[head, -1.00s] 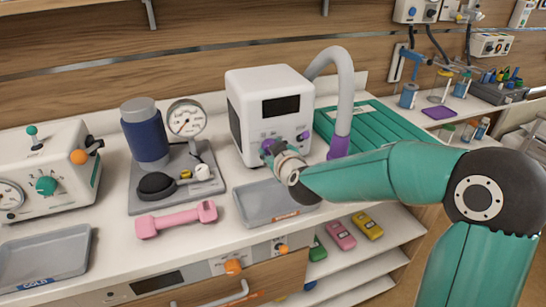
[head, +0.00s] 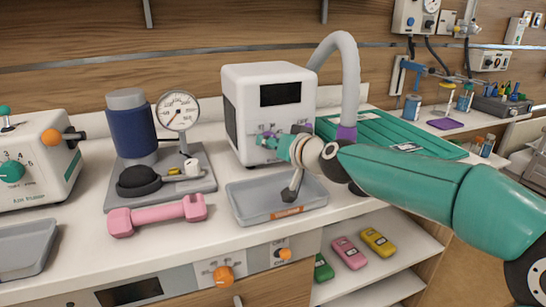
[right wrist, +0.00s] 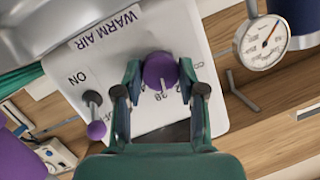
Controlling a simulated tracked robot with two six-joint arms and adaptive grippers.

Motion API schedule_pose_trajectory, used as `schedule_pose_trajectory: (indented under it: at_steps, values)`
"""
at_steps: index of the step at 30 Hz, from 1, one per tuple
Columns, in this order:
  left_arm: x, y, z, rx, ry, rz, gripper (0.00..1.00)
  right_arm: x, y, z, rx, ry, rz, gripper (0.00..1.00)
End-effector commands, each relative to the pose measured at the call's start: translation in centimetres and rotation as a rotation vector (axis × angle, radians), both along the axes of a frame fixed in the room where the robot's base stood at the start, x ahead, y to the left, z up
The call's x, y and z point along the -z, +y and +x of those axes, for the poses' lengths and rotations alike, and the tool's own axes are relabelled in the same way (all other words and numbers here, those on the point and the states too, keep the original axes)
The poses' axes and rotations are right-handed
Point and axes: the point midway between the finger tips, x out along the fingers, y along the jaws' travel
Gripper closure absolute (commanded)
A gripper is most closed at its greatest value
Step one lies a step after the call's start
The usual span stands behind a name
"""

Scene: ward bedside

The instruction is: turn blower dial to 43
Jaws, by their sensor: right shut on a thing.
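The blower (head: 240,115) is a white box with a dark display, standing at the back middle of the counter in the head view. Its purple dial (right wrist: 160,70) shows in the right wrist view, between the two fingers of my right gripper (right wrist: 161,77), which is shut on it. Printed numbers, one reading 38, lie below the dial; the fingers hide part of the scale, and I cannot tell the exact setting. In the head view my right gripper (head: 272,142) is at the blower's front and covers the dial. My left gripper is out of view.
A purple-tipped switch lever (right wrist: 94,115) by "ON" sits beside the dial. A grey tray (head: 245,203) lies below the blower, and a pink dumbbell (head: 157,215) to its left. A grey hose (head: 350,80) rises at the right, by a green ribbed mat (head: 390,130).

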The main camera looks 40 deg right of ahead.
Motion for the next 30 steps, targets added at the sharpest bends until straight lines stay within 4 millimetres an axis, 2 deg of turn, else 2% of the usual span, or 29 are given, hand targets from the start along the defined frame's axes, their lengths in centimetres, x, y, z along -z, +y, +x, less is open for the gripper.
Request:
schedule_pose_trajectory:
  at_steps: [1, 8, 18, 30]
  values:
    - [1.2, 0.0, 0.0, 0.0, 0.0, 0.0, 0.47, 0.8, 0.0, 0.0, -0.002, 0.0, 0.015, 0.95]
    - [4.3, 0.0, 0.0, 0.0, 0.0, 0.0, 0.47, 1.0, -0.1, 0.0, -0.002, -0.03, 0.136, 0.95]
    - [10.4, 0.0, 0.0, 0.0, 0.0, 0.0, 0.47, 1.3, -0.2, 0.0, -0.001, -0.104, 0.439, 0.95]
    - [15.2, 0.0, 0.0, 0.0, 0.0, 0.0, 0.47, 1.2, -0.2, 0.0, 0.0, -0.183, 0.781, 0.95]
